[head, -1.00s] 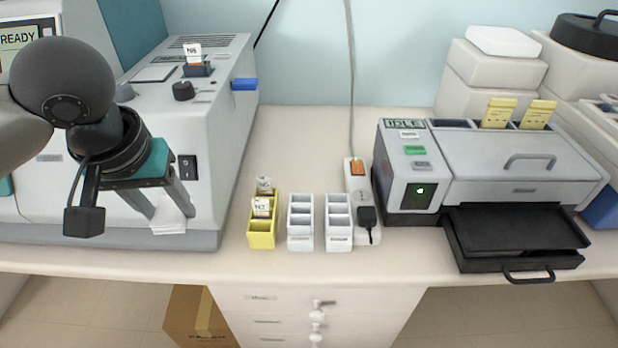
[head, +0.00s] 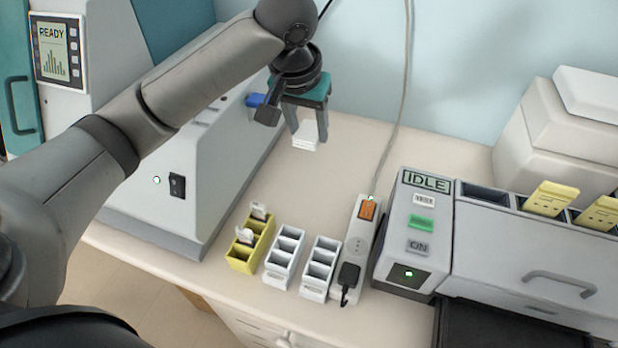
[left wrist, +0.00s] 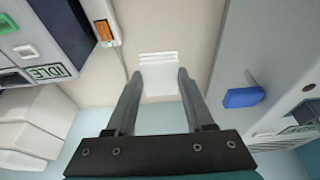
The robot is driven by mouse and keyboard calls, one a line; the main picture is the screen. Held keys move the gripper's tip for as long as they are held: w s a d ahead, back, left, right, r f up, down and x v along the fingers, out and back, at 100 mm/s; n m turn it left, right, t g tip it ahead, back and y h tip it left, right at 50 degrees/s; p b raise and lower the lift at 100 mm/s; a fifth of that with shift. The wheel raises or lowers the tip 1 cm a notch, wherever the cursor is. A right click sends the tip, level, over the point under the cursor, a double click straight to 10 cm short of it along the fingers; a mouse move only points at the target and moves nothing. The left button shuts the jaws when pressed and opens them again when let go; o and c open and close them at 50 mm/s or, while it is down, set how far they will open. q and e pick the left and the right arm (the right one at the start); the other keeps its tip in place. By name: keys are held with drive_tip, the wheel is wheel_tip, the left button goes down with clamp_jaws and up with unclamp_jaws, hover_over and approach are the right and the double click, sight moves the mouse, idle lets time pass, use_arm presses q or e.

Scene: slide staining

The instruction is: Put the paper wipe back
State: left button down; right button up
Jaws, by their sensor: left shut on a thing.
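The paper wipe (head: 305,138) is a small white folded stack. My left gripper (head: 309,135) is shut on it above the back part of the bench, to the right of the large grey machine. In the left wrist view the wipe (left wrist: 159,75) sits between the two fingertips (left wrist: 157,78). I cannot tell whether its lower edge touches the bench. My right gripper is in neither view.
A yellow rack (head: 240,258) with labelled slides and two white racks (head: 275,271) (head: 309,285) stand near the front edge. A power strip (head: 355,243) lies beside them, its cable running up the wall. The grey IDLE machine (head: 405,235) is on the right. Bench between is clear.

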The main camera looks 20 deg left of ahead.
use_arm(q)
drive_tip(key=w+a+p, duration=0.1)
drive_tip(key=a+p, duration=0.2)
drive_tip(key=b, duration=0.1)
hover_over(295, 194)
drive_tip(key=s, duration=0.1)
drive_tip(key=shift+n+y, duration=0.3)
wheel_tip(295, 194, down, 16)
drive_tip(key=shift+r, duration=0.25)
drive_tip(key=shift+f+b, duration=0.45)
drive_tip(key=shift+f, duration=2.15)
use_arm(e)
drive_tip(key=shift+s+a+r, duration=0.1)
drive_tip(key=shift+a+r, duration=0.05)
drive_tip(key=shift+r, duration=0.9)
use_arm(q)
drive_tip(key=shift+f, duration=0.1)
drive_tip(key=shift+c, duration=1.4)
unclamp_jaws()
drive_tip(key=p+v, duration=0.2)
drive_tip(key=v, duration=1)
drive_tip(key=shift+w, duration=0.2)
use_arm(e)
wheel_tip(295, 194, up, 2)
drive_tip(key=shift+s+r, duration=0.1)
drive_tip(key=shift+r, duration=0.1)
